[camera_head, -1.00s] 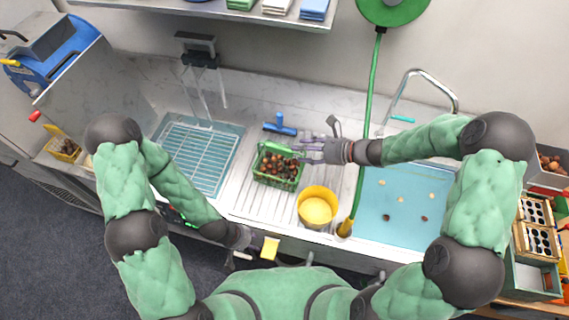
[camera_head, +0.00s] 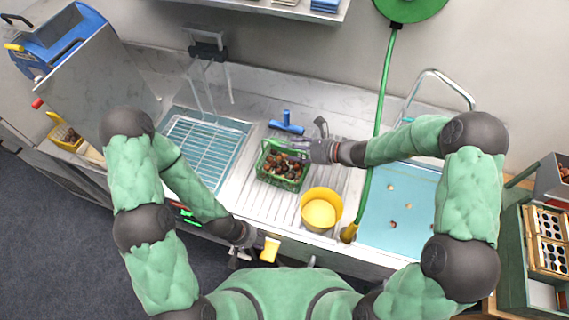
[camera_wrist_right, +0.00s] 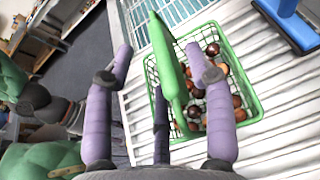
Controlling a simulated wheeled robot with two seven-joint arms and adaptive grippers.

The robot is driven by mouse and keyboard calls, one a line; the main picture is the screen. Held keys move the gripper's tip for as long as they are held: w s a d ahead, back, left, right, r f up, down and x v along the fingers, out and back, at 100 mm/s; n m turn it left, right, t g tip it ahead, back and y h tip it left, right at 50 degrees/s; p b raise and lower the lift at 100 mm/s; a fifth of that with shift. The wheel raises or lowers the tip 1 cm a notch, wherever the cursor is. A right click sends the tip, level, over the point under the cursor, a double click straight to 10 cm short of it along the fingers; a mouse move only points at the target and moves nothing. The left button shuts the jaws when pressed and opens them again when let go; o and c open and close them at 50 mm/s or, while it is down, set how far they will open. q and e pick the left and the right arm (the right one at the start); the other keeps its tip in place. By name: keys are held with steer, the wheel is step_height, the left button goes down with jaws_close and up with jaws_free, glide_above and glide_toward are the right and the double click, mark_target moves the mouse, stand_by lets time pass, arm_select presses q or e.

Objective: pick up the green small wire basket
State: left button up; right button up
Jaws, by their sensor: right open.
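The green small wire basket (camera_head: 283,183) stands on the ribbed drainboard and holds several brown chestnuts. In the right wrist view the basket (camera_wrist_right: 252,108) lies just beyond my fingers, with its raised green handle (camera_wrist_right: 165,65) between them. My right gripper (camera_head: 292,150) is at the back right of the basket. In the right wrist view my right gripper (camera_wrist_right: 160,62) has its purple fingers spread around the handle, with gaps on both sides. My left gripper (camera_head: 240,256) hangs low at the counter's front edge, away from the basket; its fingers are too small to judge.
A yellow container (camera_head: 309,208) stands right of the basket. A blue-handled tool (camera_head: 286,126) lies behind it, and shows in the right wrist view (camera_wrist_right: 297,28). A wire rack (camera_head: 203,150) is left. A green hose (camera_head: 384,90) hangs right, beside a blue basin (camera_head: 398,222).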

mark_target(284, 153)
steer(key=x, duration=0.3)
steer(key=shift+w+a+f, duration=0.1)
steer(key=shift+a+f, duration=0.15)
steer(key=shift+a, duration=0.05)
steer(key=shift+r, duration=0.1)
jaws_close()
